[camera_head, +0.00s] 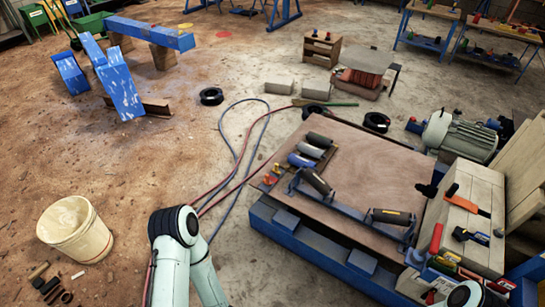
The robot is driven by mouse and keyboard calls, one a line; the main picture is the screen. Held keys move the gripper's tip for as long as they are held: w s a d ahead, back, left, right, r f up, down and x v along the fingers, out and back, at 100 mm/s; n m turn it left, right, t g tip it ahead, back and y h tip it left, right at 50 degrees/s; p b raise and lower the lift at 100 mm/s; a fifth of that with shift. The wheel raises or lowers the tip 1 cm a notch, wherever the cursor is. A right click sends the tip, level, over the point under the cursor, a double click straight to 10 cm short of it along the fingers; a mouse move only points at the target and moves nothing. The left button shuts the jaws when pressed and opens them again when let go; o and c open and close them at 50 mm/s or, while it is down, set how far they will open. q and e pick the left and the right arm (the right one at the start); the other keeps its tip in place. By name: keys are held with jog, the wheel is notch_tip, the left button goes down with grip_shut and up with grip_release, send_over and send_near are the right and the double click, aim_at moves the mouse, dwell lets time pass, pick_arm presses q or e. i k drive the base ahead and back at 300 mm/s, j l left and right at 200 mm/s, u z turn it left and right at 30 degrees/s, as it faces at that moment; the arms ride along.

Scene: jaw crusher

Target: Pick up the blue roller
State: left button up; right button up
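The blue roller (301,161) lies on the brown board of the workbench (375,165), near its left edge. Two grey rollers (316,145) lie just beyond it in a row. My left arm's pale, dark-ringed joint shows at the bottom, left of the bench, and a small part of my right arm shows at the bottom right.
Small red and orange tools (270,178) lie left of the roller. A wooden box with tools (465,215) and a motor (460,136) stand right. Hoses (232,165) and a white bucket (75,230) are on the floor. The board's middle is clear.

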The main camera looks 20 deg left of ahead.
aim_at(294, 159)
jog(key=i+j+u, duration=0.15)
jog(key=j+u, duration=0.15)
jog(key=u, duration=0.15)
jog(key=i+j+u, duration=0.2)
jog(key=u, duration=0.2)
jog(key=i+j+u, duration=0.15)
jog(key=u, duration=0.3)
jog(key=i+j+u, duration=0.3)
jog(key=i, duration=0.35)
jog(key=i+u, duration=0.25)
jog(key=i, duration=0.45)
jog(key=i+z, duration=0.75)
jog(key=i+j+z, duration=0.2)
jog(key=i+z, duration=0.15)
jog(key=i, duration=0.15)
jog(key=i+z, duration=0.2)
jog(key=z, duration=0.2)
jog(key=i+z, duration=0.2)
jog(key=z, duration=0.15)
jog(key=i+j+z, duration=0.1)
jog(key=z, duration=0.3)
jog(key=i+j+z, duration=0.15)
jog(key=z, duration=0.25)
jog(key=i+z, duration=0.35)
jog(key=i+j+z, duration=0.1)
jog(key=i+z, duration=0.25)
jog(key=i+j+z, duration=0.2)
jog(key=i+z, duration=0.15)
jog(key=i+j, duration=0.05)
jog(key=i, duration=0.05)
